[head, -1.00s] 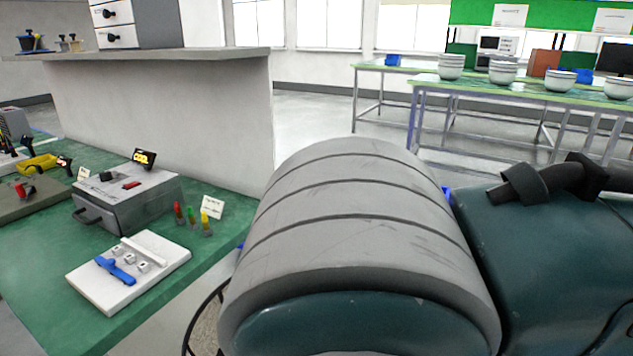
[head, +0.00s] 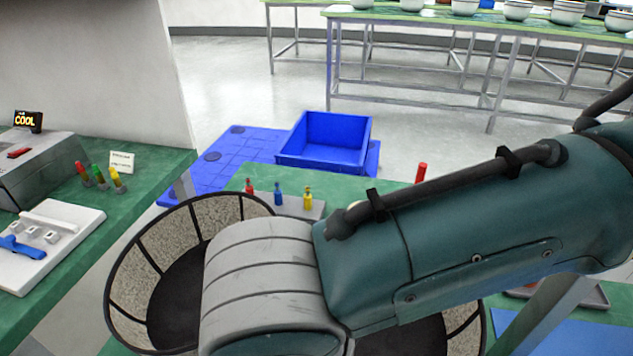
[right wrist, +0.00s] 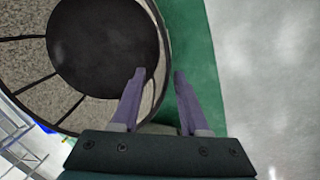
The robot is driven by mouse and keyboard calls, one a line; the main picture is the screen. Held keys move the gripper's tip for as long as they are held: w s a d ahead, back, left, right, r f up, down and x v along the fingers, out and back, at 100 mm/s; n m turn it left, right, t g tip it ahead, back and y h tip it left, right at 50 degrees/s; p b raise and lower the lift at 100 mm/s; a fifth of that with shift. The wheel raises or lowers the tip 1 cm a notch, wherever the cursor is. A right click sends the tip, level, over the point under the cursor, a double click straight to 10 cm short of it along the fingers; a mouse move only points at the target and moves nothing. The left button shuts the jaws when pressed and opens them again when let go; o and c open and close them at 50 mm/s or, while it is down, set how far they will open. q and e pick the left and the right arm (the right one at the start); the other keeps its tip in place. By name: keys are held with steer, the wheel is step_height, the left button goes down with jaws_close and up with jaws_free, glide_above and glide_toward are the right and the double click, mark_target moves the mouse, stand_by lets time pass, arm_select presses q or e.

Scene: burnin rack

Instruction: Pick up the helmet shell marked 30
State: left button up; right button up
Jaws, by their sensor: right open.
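No helmet shell with a readable 30 shows. Several white bowl-shaped pieces (head: 465,7) stand along the far table in the head view, cut by the top edge; no marks on them can be read. My right arm crosses the head view from the right, and its gripper is hidden there. My left gripper is not in view.
A blue crate (head: 325,155) stands on a blue pallet (head: 225,165) on the floor. Red, blue and yellow pegs (head: 278,195) stand on a near green bench. A left bench holds a white board (head: 60,225) and a grey box (head: 40,165). Open floor lies before the far table.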

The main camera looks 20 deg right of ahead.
steer(key=shift+c, duration=0.2)
jaws_close()
stand_by(1.1)
